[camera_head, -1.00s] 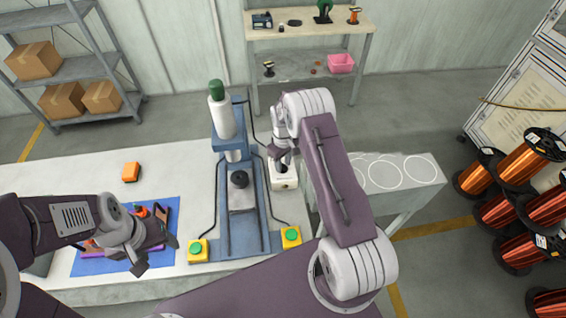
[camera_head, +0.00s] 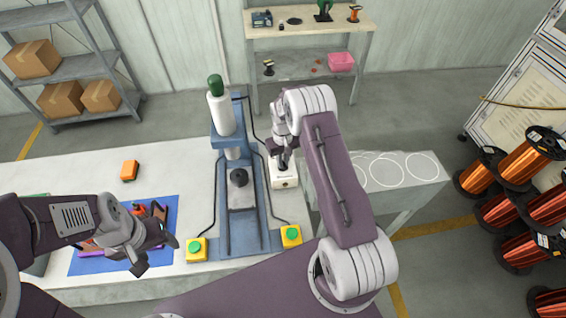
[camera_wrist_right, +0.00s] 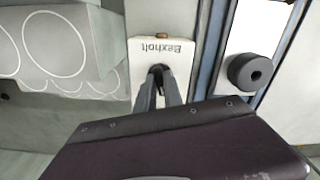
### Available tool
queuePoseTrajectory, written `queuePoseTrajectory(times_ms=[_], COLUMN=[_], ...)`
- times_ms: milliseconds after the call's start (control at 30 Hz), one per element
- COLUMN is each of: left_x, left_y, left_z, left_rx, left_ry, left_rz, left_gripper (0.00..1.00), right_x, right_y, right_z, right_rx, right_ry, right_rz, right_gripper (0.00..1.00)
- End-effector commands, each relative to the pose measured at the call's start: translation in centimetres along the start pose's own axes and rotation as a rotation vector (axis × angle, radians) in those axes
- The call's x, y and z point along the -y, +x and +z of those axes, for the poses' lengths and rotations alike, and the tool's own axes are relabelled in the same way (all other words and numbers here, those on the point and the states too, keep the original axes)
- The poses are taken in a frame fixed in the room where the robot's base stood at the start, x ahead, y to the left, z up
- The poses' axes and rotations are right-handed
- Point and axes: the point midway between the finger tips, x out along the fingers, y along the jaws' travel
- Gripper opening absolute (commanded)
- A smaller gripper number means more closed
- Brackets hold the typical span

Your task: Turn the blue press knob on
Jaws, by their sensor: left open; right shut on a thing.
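The blue press (camera_head: 226,225) stands on the white table, with a white cylinder (camera_head: 221,113) capped in green. Beside it is a white box (camera_head: 285,181), marked "Bexholt" in the right wrist view (camera_wrist_right: 146,49). My right gripper (camera_head: 284,162) points down onto this box. In the wrist view its fingers (camera_wrist_right: 160,75) are shut on a small dark knob on the box's face, mostly hidden by the fingers. My left gripper (camera_head: 157,256) is open and empty over the front edge of the blue mat (camera_head: 88,267).
Two yellow boxes with green buttons (camera_head: 196,249) (camera_head: 291,236) flank the press front. A black round part (camera_head: 239,178) sits on the press. An orange block (camera_head: 129,170) lies at the left. A grey table with white circles (camera_head: 405,170) stands right of my right arm.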

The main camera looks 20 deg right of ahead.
Motion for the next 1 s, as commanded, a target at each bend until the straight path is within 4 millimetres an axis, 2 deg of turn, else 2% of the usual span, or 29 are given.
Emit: queuePoseTrajectory(times_ms=[600,1000], left_x=[0.0,0.0], left_y=[1.6,2.0], left_z=[0.2,0.2], left_rx=[0.000,0.000], left_ry=[0.000,0.000], left_rz=[0.000,0.000], left_gripper=[0.62,0.62], right_x=[0.0,-0.1], right_y=[-0.1,-0.1], right_z=[-0.1,-0.2], right_rx=[-0.004,-0.006], right_ry=[0.570,0.819], right_rz=[0.000,-0.001], right_gripper=[0.00,0.00])
